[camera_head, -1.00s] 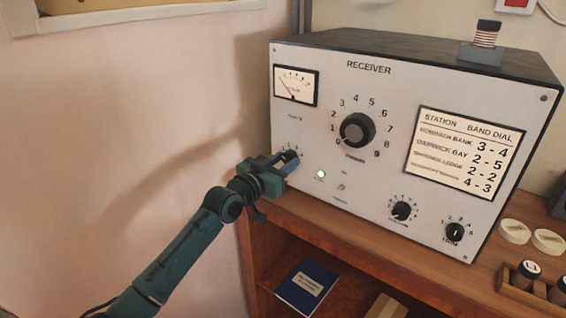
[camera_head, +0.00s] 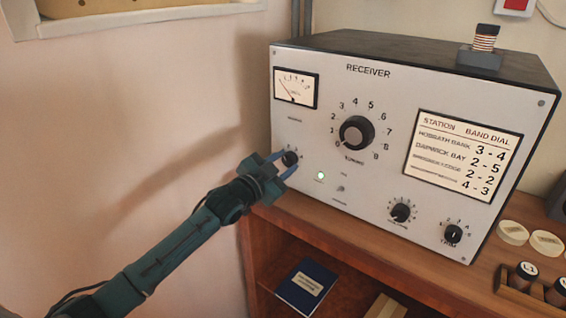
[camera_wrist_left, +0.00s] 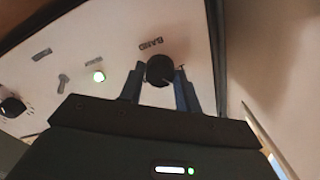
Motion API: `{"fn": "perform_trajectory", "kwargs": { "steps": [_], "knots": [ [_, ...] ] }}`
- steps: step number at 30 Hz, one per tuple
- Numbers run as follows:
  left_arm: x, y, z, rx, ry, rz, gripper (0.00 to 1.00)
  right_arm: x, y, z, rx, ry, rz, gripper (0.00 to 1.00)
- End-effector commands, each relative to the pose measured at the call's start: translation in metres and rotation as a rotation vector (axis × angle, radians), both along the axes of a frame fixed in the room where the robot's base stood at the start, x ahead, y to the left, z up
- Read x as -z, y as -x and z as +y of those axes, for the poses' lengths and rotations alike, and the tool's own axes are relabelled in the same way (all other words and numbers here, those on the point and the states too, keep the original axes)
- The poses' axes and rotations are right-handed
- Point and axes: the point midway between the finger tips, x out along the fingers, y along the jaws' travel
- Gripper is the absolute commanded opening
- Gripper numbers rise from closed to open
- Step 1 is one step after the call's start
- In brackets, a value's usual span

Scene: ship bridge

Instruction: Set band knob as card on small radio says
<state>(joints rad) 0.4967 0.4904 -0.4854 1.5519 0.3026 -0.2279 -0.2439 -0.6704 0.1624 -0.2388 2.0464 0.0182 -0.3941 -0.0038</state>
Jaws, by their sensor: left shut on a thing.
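The receiver (camera_head: 390,85) is a grey-white box with a dark top. Its black band knob (camera_head: 289,158) is at the lower left of the panel, below the meter. In the left wrist view the band knob (camera_wrist_left: 160,70) sits between my fingers beside the word BAND. My left gripper (camera_head: 279,166) is shut on the knob, one finger on each side. The pointer setting cannot be read. The card (camera_head: 463,152) on the panel lists stations with band and dial: Horrath Bank 3-4, Darrick Bay 2-5, others 2-2 and 4-3; names are blurred. My right gripper is not in view.
A large tuning knob (camera_head: 357,133), a green lamp (camera_head: 320,175), a small toggle (camera_head: 341,189) and two lower knobs (camera_head: 401,212) (camera_head: 453,233) share the panel. Round tokens (camera_head: 513,232) and a wooden rack (camera_head: 514,290) stand at right. A blue book (camera_head: 306,287) lies on the shelf below.

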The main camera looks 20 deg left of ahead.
Motion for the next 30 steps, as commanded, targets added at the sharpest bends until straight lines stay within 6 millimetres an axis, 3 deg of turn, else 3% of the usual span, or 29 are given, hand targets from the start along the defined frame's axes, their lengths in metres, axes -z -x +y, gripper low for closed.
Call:
{"fn": "perform_trajectory", "kwargs": {
  "steps": [12, 28, 29, 30],
  "knots": [
    [0.0001, 0.0000, 0.0001, 0.000, -0.175, -0.062, 0.10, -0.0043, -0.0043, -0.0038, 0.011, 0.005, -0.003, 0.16],
    [0.0002, 0.0000, 0.0000, -0.001, -0.195, -0.070, 0.10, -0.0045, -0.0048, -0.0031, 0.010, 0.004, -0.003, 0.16],
    [0.0002, 0.0000, 0.0000, -0.001, -0.195, -0.070, 0.36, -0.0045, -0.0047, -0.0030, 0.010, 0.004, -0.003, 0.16],
    [0.0002, 0.0000, 0.0000, -0.001, -0.195, -0.070, 0.39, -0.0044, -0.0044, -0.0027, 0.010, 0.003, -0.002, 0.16]
  ]
}}
